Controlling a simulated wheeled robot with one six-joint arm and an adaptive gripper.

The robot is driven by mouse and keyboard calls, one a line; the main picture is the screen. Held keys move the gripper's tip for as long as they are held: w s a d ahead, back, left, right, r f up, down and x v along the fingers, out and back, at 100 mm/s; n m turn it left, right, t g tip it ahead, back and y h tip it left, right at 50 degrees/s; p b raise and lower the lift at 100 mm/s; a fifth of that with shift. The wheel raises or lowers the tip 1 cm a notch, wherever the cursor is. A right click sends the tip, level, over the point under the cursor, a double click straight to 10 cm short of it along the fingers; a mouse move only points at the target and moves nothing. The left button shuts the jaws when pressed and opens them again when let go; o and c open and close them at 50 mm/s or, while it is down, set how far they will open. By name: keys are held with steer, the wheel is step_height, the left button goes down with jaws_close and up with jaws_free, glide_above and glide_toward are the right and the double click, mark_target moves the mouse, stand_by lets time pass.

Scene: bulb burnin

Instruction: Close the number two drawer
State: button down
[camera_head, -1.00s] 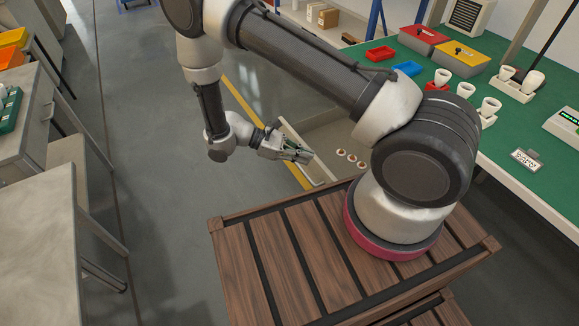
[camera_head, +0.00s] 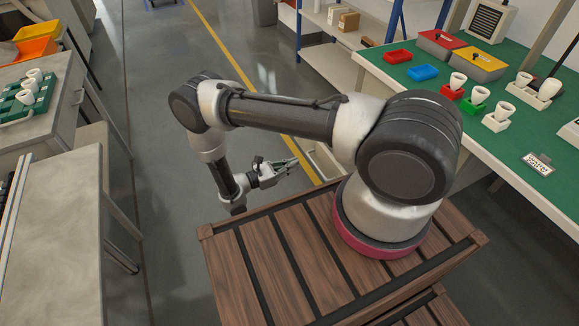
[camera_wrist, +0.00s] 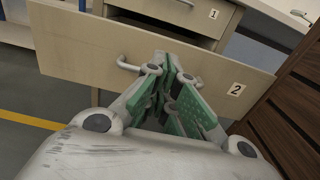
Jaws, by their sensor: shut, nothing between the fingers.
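The number two drawer (camera_wrist: 80,47) shows in the wrist view as a pale wooden front with a "2" label at right and a metal bar handle (camera_wrist: 135,64). A dark gap shows above its front, which stands out from the cabinet. In the head view its pale edge (camera_head: 321,160) is partly hidden behind my arm. My gripper (camera_wrist: 172,60) is shut and empty, its fingertips in front of the drawer front, just right of the handle; contact cannot be told. My gripper also shows in the head view (camera_head: 294,163), left of the drawer.
The number one drawer (camera_wrist: 195,14) is above drawer two. The green-topped workbench (camera_head: 520,150) at right carries bulbs in holders and coloured bins. A dark slatted wooden surface is at right in the wrist view. Open grey floor (camera_head: 190,100) lies left of my gripper.

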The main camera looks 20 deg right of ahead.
steer(key=d, duration=1)
steer(key=shift+w, duration=0.15)
steer(key=shift+d, duration=0.15)
